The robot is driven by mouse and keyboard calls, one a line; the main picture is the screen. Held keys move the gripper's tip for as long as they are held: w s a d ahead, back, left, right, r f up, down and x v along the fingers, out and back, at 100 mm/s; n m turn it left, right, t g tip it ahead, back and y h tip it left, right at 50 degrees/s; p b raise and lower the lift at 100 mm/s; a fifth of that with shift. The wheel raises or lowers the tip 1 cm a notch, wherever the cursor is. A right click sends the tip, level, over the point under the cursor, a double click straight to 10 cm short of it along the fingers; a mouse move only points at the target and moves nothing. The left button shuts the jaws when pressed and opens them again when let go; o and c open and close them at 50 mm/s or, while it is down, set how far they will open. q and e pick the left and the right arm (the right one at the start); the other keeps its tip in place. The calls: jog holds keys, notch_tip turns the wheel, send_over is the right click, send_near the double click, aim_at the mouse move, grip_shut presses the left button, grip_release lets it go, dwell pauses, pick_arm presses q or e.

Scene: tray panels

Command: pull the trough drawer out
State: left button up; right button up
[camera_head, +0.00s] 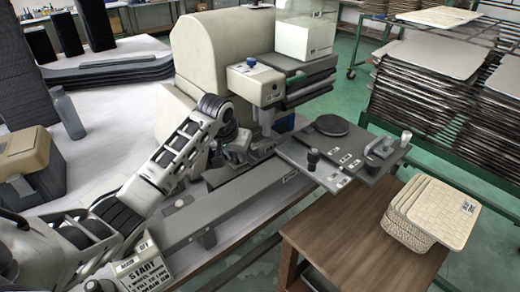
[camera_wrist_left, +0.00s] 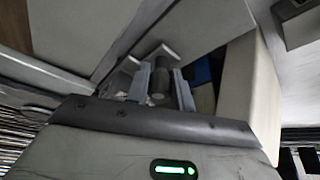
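My left gripper (camera_head: 238,150) reaches in from the left to the foot of the beige machine (camera_head: 225,45), below its protruding head. In the left wrist view its two grey fingers (camera_wrist_left: 160,72) stand apart, with a dark grey cylindrical piece (camera_wrist_left: 160,82) between them that looks like a knob or handle. I cannot tell whether the fingers touch it. The trough drawer cannot be made out for sure; my arm and gripper cover much of that area. My right gripper is in neither view.
A long grey rail (camera_head: 215,208) runs along the bench beside my arm. A grey plate with a knob and labels (camera_head: 340,155) juts out right. A wooden table (camera_head: 365,245) holds stacked woven panels (camera_head: 435,210). Racks of trays (camera_head: 440,90) stand behind.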

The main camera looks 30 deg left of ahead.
pick_arm(q)
jog(key=shift+s, duration=0.1)
jog(key=shift+s+a+p, duration=0.3)
jog(key=shift+s, duration=0.4)
jog(key=shift+s+a+p, duration=0.3)
jog(key=shift+s, duration=0.35)
jog(key=shift+s+a, duration=0.3)
jog(key=shift+s, duration=0.4)
jog(key=shift+s+a, duration=0.3)
jog(key=shift+s, duration=0.35)
jog(key=shift+s+a, duration=0.3)
jog(key=shift+s, duration=0.5)
jog(key=shift+s+a, duration=0.35)
jog(key=shift+s, duration=0.45)
jog(key=shift+s+a, duration=0.3)
jog(key=shift+s, duration=0.5)
jog(key=o, duration=0.7)
jog(key=shift+r, duration=3.5)
